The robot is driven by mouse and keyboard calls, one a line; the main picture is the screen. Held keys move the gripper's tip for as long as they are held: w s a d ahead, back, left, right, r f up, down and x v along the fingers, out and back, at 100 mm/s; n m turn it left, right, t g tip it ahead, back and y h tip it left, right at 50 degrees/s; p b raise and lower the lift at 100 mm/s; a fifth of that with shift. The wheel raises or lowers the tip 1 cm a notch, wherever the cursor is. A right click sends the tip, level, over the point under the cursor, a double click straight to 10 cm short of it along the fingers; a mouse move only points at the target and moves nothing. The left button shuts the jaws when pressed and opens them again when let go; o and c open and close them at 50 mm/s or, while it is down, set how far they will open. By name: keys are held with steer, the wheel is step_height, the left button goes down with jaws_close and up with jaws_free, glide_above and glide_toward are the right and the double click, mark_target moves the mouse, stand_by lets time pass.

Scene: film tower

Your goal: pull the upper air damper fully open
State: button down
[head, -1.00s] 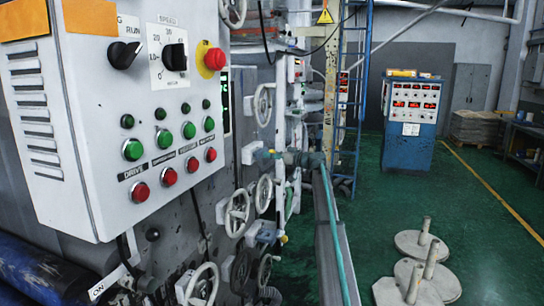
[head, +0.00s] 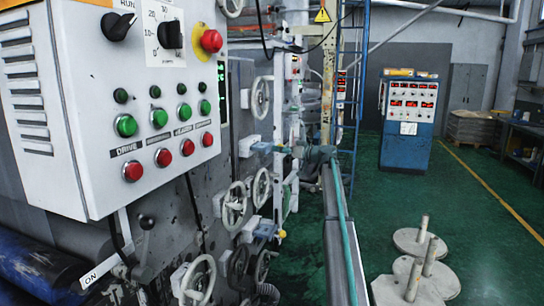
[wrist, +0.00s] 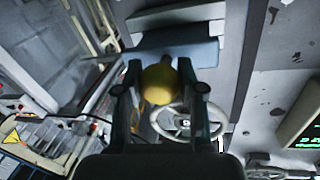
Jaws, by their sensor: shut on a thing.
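The upper air damper shows in the head view as a blue slide (head: 262,147) coming out of a pale housing (head: 246,146) on the machine's side. Its yellow knob (wrist: 160,84) is in the middle of the wrist view, in front of the blue slide (wrist: 183,52). My gripper (wrist: 160,88) is shut on the knob, with one dark finger on each side of it. In the head view my gripper (head: 296,151) is at the slide's right end and mostly hides the knob.
A similar blue slide (head: 266,229) with a yellow knob (head: 282,234) is below. Handwheels (head: 234,205) line the machine. The control panel (head: 75,110) stands close at left. A blue cabinet (head: 405,125) and pale round bases (head: 410,280) stand on the open green floor.

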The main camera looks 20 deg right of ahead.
steer(key=shift+v, duration=0.95)
steer(key=shift+w+d, duration=0.1)
steer(key=shift+d, duration=0.1)
steer(key=c, duration=1)
jaws_free()
steer(key=o, duration=0.3)
steer(key=shift+d, duration=0.15)
steer(key=v, duration=1.2)
